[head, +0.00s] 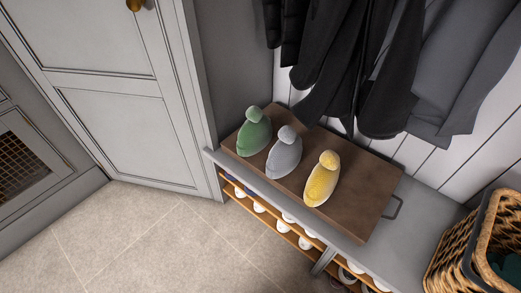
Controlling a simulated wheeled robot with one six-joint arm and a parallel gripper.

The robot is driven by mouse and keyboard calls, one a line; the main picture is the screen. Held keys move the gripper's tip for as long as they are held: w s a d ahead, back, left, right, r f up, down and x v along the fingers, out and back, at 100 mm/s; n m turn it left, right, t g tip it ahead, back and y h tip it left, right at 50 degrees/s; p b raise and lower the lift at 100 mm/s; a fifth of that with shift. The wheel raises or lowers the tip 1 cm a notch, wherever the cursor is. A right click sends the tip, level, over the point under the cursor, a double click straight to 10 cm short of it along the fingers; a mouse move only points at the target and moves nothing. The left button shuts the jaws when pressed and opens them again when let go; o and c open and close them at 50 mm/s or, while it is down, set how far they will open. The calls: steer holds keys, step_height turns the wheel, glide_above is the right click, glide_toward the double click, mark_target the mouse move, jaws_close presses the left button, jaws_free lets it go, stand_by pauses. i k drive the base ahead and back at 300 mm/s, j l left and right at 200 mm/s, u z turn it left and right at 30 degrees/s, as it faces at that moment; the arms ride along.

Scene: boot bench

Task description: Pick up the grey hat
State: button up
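The grey hat (285,156) is a knitted hat with a round pompom. It stands on the brown board (351,217) on top of the bench, between two similar hats. The green hat (254,134) is to its left and the yellow hat (321,181) is to its right. The grey hat is fully visible, with narrow gaps to its neighbours. My gripper is not in view.
Dark coats (391,95) hang behind and above the board. A wicker basket (485,240) stands at the right end of the bench (430,198). Shoes fill the shelves below. A grey door (110,75) is at the left; the tiled floor (150,240) in front is clear.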

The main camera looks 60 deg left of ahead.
mark_target(285, 155)
steer(key=u, duration=2)
